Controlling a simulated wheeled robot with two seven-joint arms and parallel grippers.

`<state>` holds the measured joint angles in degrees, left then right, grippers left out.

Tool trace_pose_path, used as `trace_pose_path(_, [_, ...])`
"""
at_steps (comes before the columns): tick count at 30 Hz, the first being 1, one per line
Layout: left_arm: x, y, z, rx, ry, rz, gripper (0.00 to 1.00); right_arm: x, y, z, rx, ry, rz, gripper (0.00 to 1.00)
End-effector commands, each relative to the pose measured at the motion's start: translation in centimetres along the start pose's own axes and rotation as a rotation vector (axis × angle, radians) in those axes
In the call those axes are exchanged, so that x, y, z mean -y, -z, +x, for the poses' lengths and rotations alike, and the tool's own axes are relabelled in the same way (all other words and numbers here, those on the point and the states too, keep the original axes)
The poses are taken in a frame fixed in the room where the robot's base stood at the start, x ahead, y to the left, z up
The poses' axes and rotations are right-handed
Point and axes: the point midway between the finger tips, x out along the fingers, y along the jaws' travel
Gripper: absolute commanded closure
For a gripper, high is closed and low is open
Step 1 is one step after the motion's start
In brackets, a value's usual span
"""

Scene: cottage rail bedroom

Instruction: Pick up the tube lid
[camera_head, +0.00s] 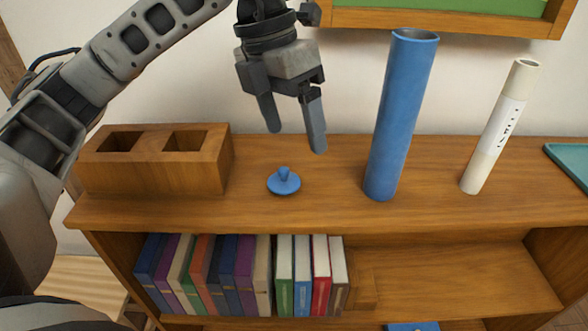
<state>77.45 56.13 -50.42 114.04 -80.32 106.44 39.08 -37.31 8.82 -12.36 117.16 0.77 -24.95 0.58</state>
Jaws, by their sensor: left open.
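The tube lid (284,182) is a small blue disc with a knob on top. It lies on the wooden shelf top, knob up, left of the tall blue tube (401,118). The blue tube stands upright with its top end open. My left gripper (296,143) hangs above the lid with its two fingers apart and pointing down. Nothing is between the fingers, and they do not touch the lid. My right gripper is not in view.
A wooden block with two square holes (152,178) stands left of the lid. A cream tube with a label (503,128) stands at the right, near a teal tray (573,160). A green-panelled wooden frame (450,16) hangs on the wall.

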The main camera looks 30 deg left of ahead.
Motion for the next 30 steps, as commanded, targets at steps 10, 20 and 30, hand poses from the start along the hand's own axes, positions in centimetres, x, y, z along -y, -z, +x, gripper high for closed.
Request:
trace_pose_path(10, [-4.6,1.0,-1.1,0.018,-0.211,-0.104,0.21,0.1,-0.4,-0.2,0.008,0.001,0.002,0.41])
trace_pose_path(20, [-5.8,0.8,5.4,0.019,-0.206,-0.1,0.21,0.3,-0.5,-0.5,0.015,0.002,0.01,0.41])
trace_pose_path(30, [-6.4,0.5,8.2,0.019,-0.206,-0.099,0.21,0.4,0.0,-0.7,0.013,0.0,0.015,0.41])
